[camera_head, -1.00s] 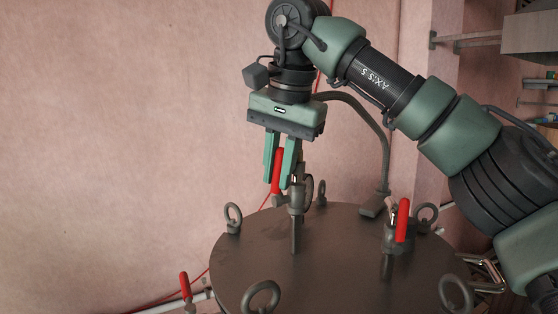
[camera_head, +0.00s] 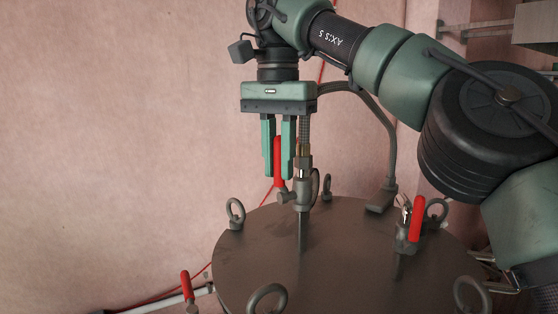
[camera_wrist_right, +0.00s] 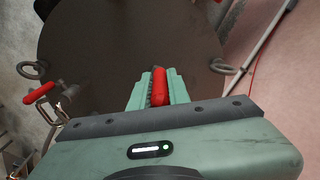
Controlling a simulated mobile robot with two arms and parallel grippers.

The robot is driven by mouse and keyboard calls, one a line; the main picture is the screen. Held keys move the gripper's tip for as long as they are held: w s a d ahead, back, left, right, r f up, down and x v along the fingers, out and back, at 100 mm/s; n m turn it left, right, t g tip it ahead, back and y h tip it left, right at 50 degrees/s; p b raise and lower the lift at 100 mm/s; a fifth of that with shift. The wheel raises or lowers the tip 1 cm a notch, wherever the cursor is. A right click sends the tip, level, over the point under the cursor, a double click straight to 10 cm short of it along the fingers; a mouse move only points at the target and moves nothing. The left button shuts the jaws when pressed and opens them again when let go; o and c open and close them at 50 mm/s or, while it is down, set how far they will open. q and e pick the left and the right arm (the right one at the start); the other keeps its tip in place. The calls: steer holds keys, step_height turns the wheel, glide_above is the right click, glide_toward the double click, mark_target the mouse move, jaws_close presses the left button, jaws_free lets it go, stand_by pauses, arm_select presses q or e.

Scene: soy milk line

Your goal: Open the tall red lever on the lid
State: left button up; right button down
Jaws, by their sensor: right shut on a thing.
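The round dark metal lid (camera_head: 345,265) fills the lower part of the head view. Near its back stands a tall valve (camera_head: 302,195) with an upright red lever (camera_head: 278,155). My right gripper (camera_head: 279,177) comes down from above with its green fingers on both sides of this lever, shut on it. In the right wrist view the red lever (camera_wrist_right: 159,87) lies between the fingertips (camera_wrist_right: 159,90). The fingers hide part of the lever in both views. My left gripper is not in view.
A second, shorter valve with a red handle (camera_head: 417,218) stands at the lid's right. Several ring-shaped lifting eyes (camera_head: 235,212) line the rim. A bent grey pipe (camera_head: 388,160) rises behind the lid. Another red handle (camera_head: 186,286) sits low at the left.

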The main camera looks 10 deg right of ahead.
steer(key=c, duration=1.3)
jaws_free()
steer(key=shift+c, duration=0.2)
steer(key=shift+f+t, duration=0.1)
steer(key=shift+t, duration=0.2)
